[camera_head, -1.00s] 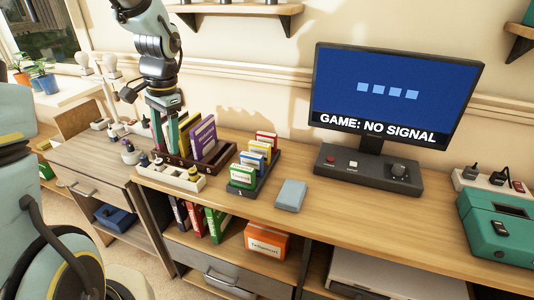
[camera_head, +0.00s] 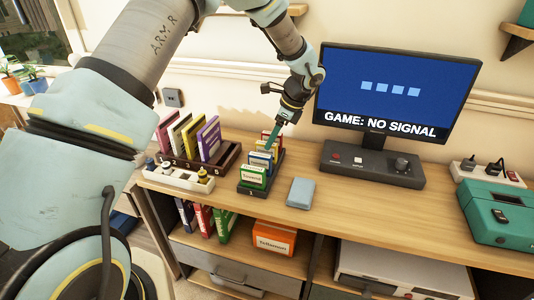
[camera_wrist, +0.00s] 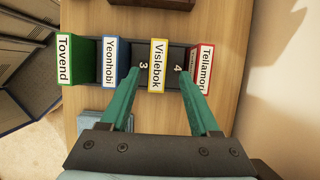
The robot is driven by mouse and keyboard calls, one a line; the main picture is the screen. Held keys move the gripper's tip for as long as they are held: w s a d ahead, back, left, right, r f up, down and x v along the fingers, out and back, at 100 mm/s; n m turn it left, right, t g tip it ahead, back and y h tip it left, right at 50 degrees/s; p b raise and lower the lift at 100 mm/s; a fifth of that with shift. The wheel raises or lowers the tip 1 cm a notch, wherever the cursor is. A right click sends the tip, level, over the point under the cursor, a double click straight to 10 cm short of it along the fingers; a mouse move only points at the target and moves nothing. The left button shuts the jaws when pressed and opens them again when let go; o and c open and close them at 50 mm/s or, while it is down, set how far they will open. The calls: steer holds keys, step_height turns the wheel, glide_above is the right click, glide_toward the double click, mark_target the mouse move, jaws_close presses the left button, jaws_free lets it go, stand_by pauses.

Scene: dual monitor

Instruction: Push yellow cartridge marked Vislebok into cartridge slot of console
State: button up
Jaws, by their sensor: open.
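The yellow cartridge marked Vislebok (camera_wrist: 157,67) stands upright in a dark rack (camera_wrist: 179,80), between the blue Yeonhobi cartridge (camera_wrist: 112,62) and the red Tellamori cartridge (camera_wrist: 204,68). My gripper (camera_wrist: 162,82) is open, with one green finger on each side of the yellow cartridge; I cannot tell whether they touch it. In the head view my gripper (camera_head: 270,143) is down at the rack, hiding part of the yellow cartridge. A dark console-like unit (camera_head: 350,177) with a knob and buttons sits below the monitor (camera_head: 395,90). No cartridge slot can be made out.
The green Tovend cartridge (camera_wrist: 72,58) is at the rack's end. A grey-blue box (camera_head: 301,192) lies right of the rack. A brown holder (camera_head: 225,163) with upright cases and a white tray (camera_head: 180,181) are to the left. A teal case (camera_head: 500,212) stands at right.

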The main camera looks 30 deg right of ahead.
steer(key=shift+a+p+x, duration=0.2)
steer(key=shift+p+x, duration=0.7)
steer(key=shift+x, duration=1.65)
steer(key=shift+s, duration=0.1)
jaws_close()
